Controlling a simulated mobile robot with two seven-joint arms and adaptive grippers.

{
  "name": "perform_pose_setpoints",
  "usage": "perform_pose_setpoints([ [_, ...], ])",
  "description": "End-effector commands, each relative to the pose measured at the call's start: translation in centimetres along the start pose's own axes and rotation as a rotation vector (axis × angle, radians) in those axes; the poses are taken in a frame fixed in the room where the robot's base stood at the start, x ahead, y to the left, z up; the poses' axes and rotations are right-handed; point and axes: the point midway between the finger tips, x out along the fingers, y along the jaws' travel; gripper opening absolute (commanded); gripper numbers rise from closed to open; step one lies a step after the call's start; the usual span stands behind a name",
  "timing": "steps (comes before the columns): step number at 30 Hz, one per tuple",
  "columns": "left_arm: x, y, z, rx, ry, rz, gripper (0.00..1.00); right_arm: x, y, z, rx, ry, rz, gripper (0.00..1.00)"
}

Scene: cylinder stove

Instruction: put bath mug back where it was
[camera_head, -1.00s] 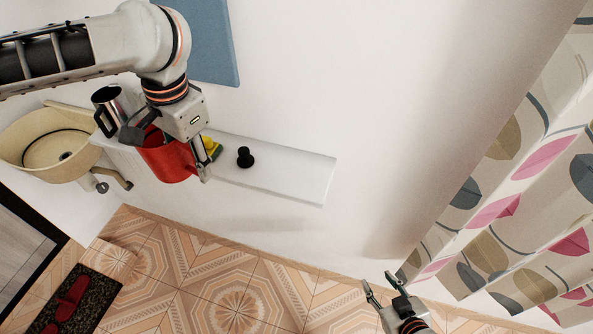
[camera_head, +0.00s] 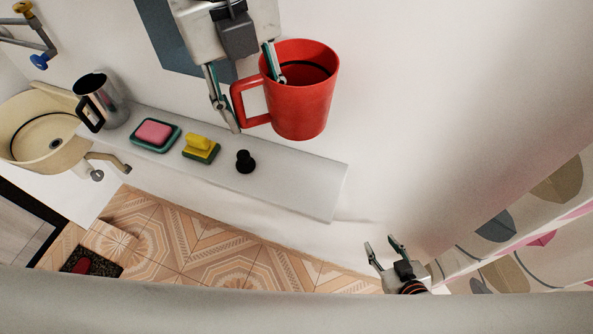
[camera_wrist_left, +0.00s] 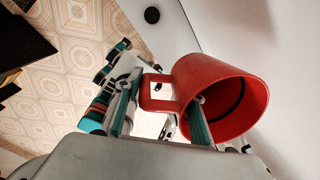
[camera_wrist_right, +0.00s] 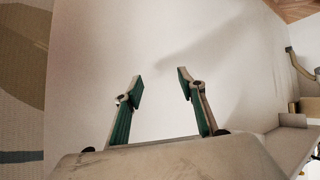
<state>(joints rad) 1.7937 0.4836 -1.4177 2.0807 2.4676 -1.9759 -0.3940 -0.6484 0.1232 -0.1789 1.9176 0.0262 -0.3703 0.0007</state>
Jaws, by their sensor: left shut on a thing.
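The red bath mug (camera_head: 306,108) hangs in the air above the right part of the white shelf (camera_head: 300,182). Its opening faces up and its handle points left. My left gripper (camera_head: 258,105) is shut on the mug at its handle side, with one finger inside the rim and the other outside by the handle. The left wrist view also shows the mug (camera_wrist_left: 225,90) with the handle between the fingers. My right gripper (camera_head: 380,243) is open and empty, low by the wall right of the shelf. The right wrist view shows its fingers apart.
On the shelf stand a metal pitcher (camera_head: 104,102), a pink soap in a teal dish (camera_head: 155,134), a yellow-green sponge (camera_head: 201,147) and a black stopper (camera_head: 245,161). The shelf's right end is bare. A cream sink (camera_head: 40,140) is at left, a patterned curtain (camera_head: 545,235) at right.

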Motion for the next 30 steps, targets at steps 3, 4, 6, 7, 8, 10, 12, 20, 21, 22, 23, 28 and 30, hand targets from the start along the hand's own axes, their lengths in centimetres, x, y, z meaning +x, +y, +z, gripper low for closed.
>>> perform_pose_setpoints([
  [3, 1.2, 0.1, -0.2, 0.027, 0.005, 0.002, 0.13, 0.0, 0.1, 0.4, -0.004, -0.003, -0.001, 0.40],
  [4, 1.7, 0.2, -0.2, 0.028, 0.007, 0.003, 0.13, 0.0, 0.0, 0.5, -0.004, -0.003, -0.001, 0.40],
  [6, 3.4, 0.4, -0.3, 0.027, 0.009, 0.003, 0.13, 0.1, -0.1, 0.6, -0.004, -0.003, -0.002, 0.40],
  [7, 4.1, 0.4, -0.3, 0.026, 0.008, 0.003, 0.13, 0.1, -0.1, 0.6, -0.004, -0.002, -0.003, 0.40],
  [8, 4.9, 0.5, -0.3, 0.026, 0.009, 0.004, 0.13, 0.1, -0.2, 0.6, -0.003, -0.001, -0.005, 0.40],
  [10, 6.6, 0.7, -0.3, 0.026, 0.009, 0.003, 0.13, 0.2, -0.4, 0.5, -0.002, 0.005, -0.008, 0.40],
  [12, 8.3, 0.8, -0.3, 0.025, 0.009, 0.003, 0.13, 0.2, -0.6, 0.1, -0.001, 0.015, -0.010, 0.40],
  [20, 14.1, 1.4, -0.3, 0.022, 0.008, 0.002, 0.13, 0.6, -1.2, -0.8, -0.002, 0.040, -0.021, 0.40],
  [21, 14.7, 1.4, -0.3, 0.022, 0.007, 0.001, 0.13, 0.6, -1.4, -0.8, -0.002, 0.042, -0.024, 0.40],
  [22, 15.1, 1.4, -0.3, 0.023, 0.007, 0.001, 0.13, 0.7, -1.5, -0.9, -0.003, 0.044, -0.026, 0.40],
  [23, 15.4, 1.4, -0.2, 0.023, 0.005, 0.000, 0.13, 0.7, -1.6, -0.9, -0.003, 0.045, -0.028, 0.40],
  [28, 16.5, 1.5, -0.2, 0.023, 0.004, 0.000, 0.13, 0.7, -1.7, -1.3, -0.003, 0.053, -0.029, 0.40],
  [30, 17.4, 1.6, -0.3, 0.022, 0.006, 0.001, 0.13, 0.7, -1.7, -1.3, -0.004, 0.056, -0.029, 0.40],
])
